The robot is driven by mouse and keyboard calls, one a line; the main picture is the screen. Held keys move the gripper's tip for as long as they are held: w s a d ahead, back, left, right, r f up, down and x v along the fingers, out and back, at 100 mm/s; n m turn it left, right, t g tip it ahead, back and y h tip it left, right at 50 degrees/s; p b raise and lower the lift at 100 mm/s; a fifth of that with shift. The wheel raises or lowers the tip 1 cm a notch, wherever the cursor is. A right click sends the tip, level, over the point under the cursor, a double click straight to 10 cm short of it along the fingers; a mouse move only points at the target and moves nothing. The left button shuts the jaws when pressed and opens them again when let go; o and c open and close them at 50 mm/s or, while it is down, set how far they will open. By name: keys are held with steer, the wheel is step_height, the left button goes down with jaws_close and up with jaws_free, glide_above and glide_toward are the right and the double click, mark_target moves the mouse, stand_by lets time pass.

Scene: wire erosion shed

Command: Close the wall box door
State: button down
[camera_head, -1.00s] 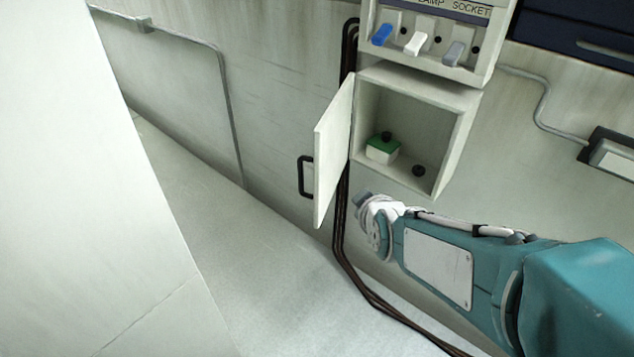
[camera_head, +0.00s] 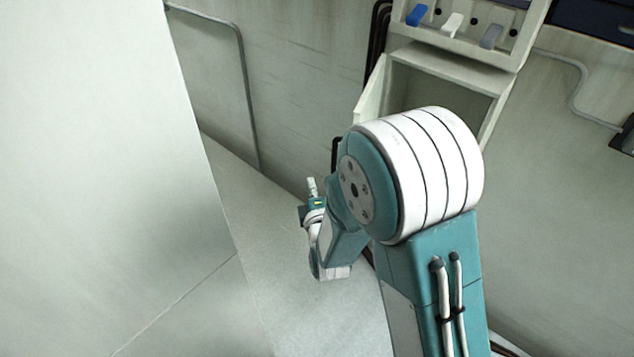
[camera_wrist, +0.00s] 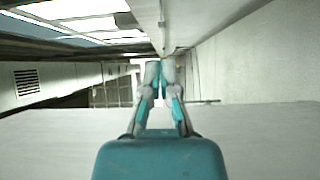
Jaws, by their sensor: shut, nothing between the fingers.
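The wall box (camera_head: 440,62) is on the wall at the upper middle of the head view, with its front open. Its pale door (camera_head: 371,92) stands open on the left side; my arm hides its lower part. A bit of the dark door handle (camera_head: 336,150) shows beside my arm. My arm also covers most of the box's inside. My gripper (camera_head: 312,187) is small in the head view, low and left of the door. In the wrist view my gripper (camera_wrist: 161,68) has its fingertips together with nothing between them. I cannot tell whether it touches the door.
Above the opening is a panel with a blue switch (camera_head: 417,15), a white one and a grey one. Dark cables run down the wall left of the box. A large pale surface (camera_head: 90,180) fills the left side. The floor (camera_head: 265,230) looks clear.

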steer(key=w+d, duration=0.3)
steer(key=w, duration=0.4)
steer(key=shift+d, duration=0.15)
steer(key=shift+a, duration=0.2)
